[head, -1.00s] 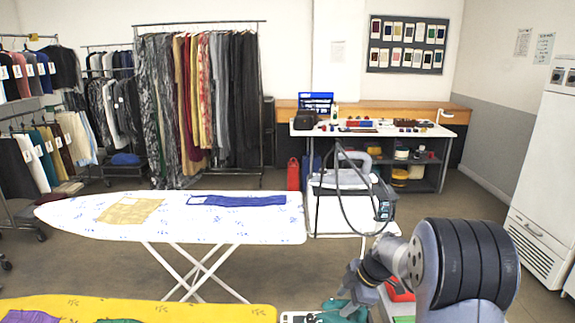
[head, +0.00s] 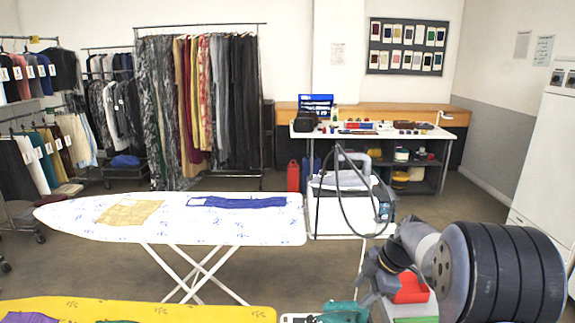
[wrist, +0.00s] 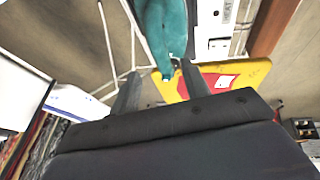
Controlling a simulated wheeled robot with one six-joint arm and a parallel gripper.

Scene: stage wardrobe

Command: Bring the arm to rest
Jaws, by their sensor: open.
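My gripper (wrist: 160,68) shows in the wrist view, with its two fingers spread apart and nothing visibly held between them. A teal object (wrist: 163,30) shows beyond the fingertips; its lower end appears between them in the picture, and I cannot tell how far off it is. A teal object (head: 345,312) also shows at the bottom edge of the head view, partly cut off.
A white ironing board (head: 170,224) bears a tan cloth (head: 130,212) and a blue cloth (head: 236,201). A yellow board (head: 220,308) is in front.

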